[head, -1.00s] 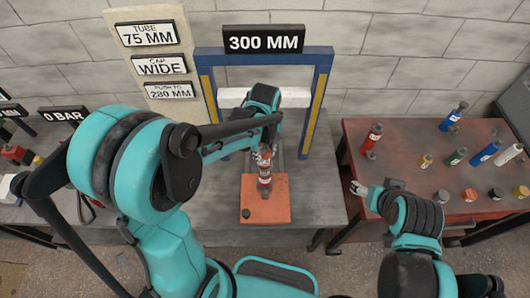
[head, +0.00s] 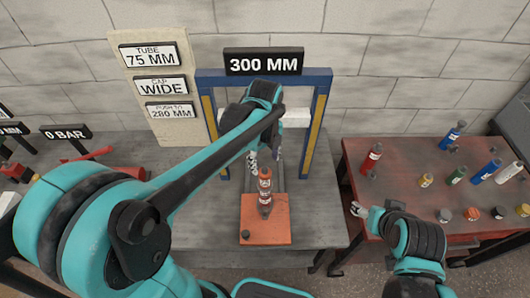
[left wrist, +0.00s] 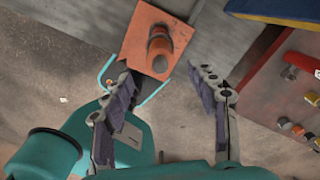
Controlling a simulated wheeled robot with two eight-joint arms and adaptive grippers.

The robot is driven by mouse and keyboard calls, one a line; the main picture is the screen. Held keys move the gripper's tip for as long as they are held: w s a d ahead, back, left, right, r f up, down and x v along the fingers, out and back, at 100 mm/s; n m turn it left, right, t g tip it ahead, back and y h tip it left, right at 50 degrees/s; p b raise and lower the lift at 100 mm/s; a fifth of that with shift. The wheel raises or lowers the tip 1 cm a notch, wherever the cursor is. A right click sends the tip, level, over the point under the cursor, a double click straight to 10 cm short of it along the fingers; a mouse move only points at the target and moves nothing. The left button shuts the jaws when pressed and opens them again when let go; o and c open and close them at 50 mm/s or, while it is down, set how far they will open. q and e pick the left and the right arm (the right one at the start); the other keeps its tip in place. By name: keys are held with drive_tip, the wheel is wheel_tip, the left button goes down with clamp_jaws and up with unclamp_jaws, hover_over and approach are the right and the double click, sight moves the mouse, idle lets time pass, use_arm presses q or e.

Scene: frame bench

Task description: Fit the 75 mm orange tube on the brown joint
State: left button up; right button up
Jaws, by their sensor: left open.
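In the left wrist view the tube (left wrist: 159,48) is seen nearly end-on, on the block (left wrist: 135,52). My left gripper (head: 266,158) is open and empty, just above and behind the tube's top in the head view, apart from it. In the left wrist view its fingers (left wrist: 163,80) are spread wide with nothing between them. My right gripper (head: 358,210) is by the red table's left edge; its jaws are too small to read.
The red table (head: 400,200) at right holds several bottle-like parts and caps. A sign board (head: 128,90) reads tube 75 mm, cap wide, push to 280 mm. The grey bench is clear right of the block.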

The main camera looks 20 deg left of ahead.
use_arm(q)
wheel_tip(320, 180, up, 4)
drive_tip(key=shift+r, duration=0.15)
idle(0.6)
drive_tip(key=shift+s+a+f+n, duration=0.15)
drive_tip(key=shift+s+f+n, duration=0.1)
drive_tip(key=shift+n, duration=0.15)
drive_tip(key=s+a+f+n+t+b, duration=0.2)
drive_tip(key=s+f+n+t+b, duration=0.1)
drive_tip(key=n, duration=0.9)
drive_tip(key=s+a+f+n+t+b, duration=0.2)
drive_tip(key=s+f+n+t+b, duration=0.2)
drive_tip(key=n, duration=0.8)
drive_tip(key=s+f+b, duration=0.1)
drive_tip(key=s, duration=0.1)
drive_tip(key=shift+s+a+f, duration=0.25)
drive_tip(key=shift+s+f, duration=0.05)
drive_tip(key=shift+s, duration=0.05)
